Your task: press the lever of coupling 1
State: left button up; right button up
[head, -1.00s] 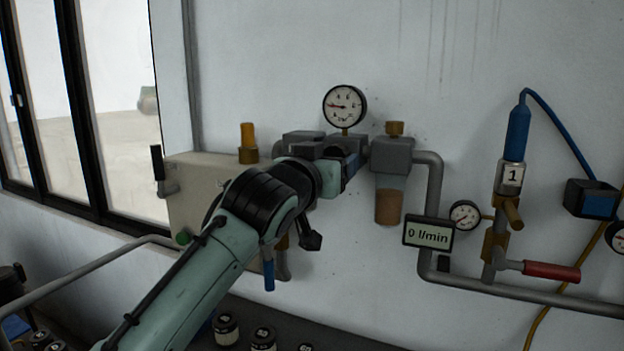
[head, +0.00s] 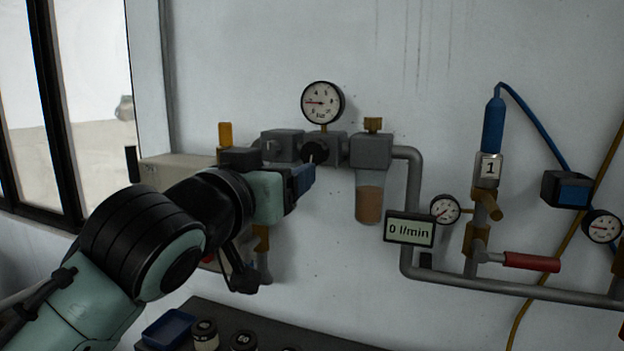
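Coupling 1 (head: 487,170) is the grey body with the white label "1" on the wall pipe at the right of the head view. A blue plug (head: 493,125) with a blue hose stands upright in its top. A short brass lever (head: 489,206) sticks out just below the label. My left gripper (head: 308,176) has blue fingertips and is in front of the wall, well to the left of coupling 1 and touching nothing I can see. It is seen from behind and the side, so its opening is hidden. My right gripper is not in view.
A red valve handle (head: 532,262) points right below the coupling, and a small gauge (head: 445,209) sits to its left. The "0 l/min" display (head: 409,229) and the filter bowl (head: 369,198) stand between my gripper and the coupling. Jars stand on the dark bench (head: 290,325).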

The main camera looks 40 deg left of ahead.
aim_at(532, 263)
jog(key=k, duration=1)
